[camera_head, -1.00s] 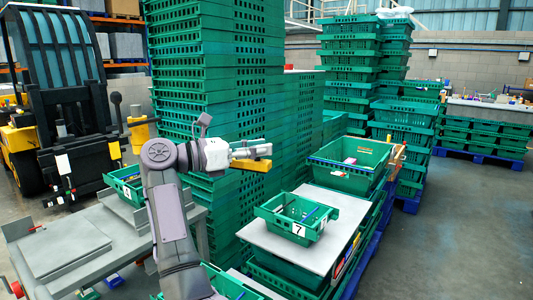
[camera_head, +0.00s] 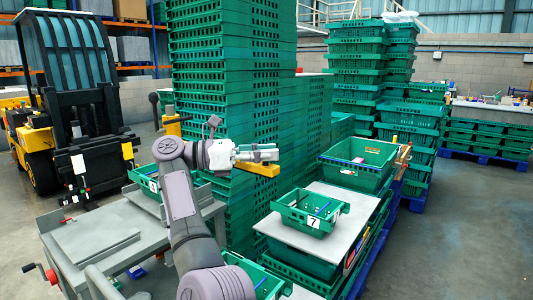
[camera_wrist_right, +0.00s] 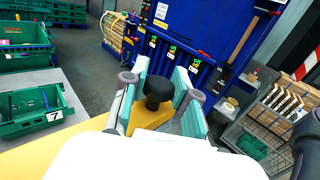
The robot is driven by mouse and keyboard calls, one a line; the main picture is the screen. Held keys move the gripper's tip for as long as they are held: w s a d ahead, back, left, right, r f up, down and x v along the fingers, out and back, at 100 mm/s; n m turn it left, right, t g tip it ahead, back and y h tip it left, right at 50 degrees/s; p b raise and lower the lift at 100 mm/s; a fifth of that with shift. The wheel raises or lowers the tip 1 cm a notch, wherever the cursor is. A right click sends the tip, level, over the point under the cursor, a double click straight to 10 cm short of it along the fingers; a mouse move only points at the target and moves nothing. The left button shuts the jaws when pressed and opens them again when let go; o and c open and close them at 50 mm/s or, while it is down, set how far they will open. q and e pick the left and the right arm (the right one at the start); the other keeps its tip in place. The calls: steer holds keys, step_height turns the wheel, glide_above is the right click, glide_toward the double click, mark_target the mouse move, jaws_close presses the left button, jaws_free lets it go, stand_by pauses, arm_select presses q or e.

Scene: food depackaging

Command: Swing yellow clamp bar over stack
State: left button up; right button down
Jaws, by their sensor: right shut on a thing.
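My right gripper (camera_head: 268,155) is in front of the tall stack of green crates (camera_head: 235,90), at about mid-height of the picture. The yellow clamp bar (camera_head: 262,169) shows just under its fingers and lies across the front of the stack in the picture. In the right wrist view, a black knob (camera_wrist_right: 159,90) stands on the yellow bar (camera_wrist_right: 150,118) between the pale teal finger pads. The gripper is shut on this knob. The bar's far end and its pivot are hidden or unclear. My left gripper is not in view.
A small green crate marked 7 (camera_head: 310,212) sits on a grey board (camera_head: 270,226) to the right. A larger green crate (camera_head: 360,160) stands behind it. A forklift (camera_head: 75,110) and a grey metal bench (camera_head: 95,235) are at left. Open floor (camera_head: 460,230) lies at right.

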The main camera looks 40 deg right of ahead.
steer(key=c, duration=1)
jaws_free()
steer(key=shift+a, duration=0.25)
steer(key=shift+o, duration=0.5)
steer(key=shift+a, duration=0.2)
steer(key=shift+d, duration=0.15)
step_height(320, 180, up, 10)
steer(key=shift+r, duration=0.1)
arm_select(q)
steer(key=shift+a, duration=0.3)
